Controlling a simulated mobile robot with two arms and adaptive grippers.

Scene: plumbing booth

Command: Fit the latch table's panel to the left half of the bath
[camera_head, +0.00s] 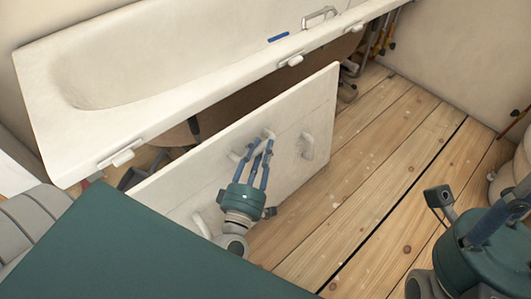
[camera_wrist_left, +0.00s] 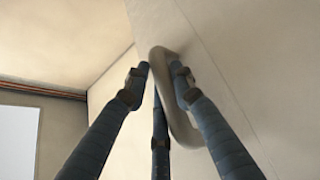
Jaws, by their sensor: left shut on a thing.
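The white panel (camera_head: 185,180) stands upright, slightly angled, in front of the white bath (camera_head: 150,60), with a gap between panel and bath rim at its left. It bears several pale handles; one handle (camera_head: 308,146) is at right and another (camera_head: 202,225) at lower left. My left gripper (camera_head: 262,146) is shut on the panel's middle handle; in the left wrist view its blue fingers surround this looped handle (camera_wrist_left: 181,110) against the panel (camera_wrist_left: 245,50). My right gripper (camera_head: 495,217) shows partly at the right edge; its fingertips are cut off.
White latches (camera_head: 122,157) (camera_head: 291,61) sit along the bath's front rim. A blue object (camera_head: 278,38) lies on the rim and a tap (camera_head: 319,17) is behind. Tools stand at the back wall. The plank floor (camera_head: 375,170) right of the panel is clear. A green surface (camera_head: 120,245) fills the lower left.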

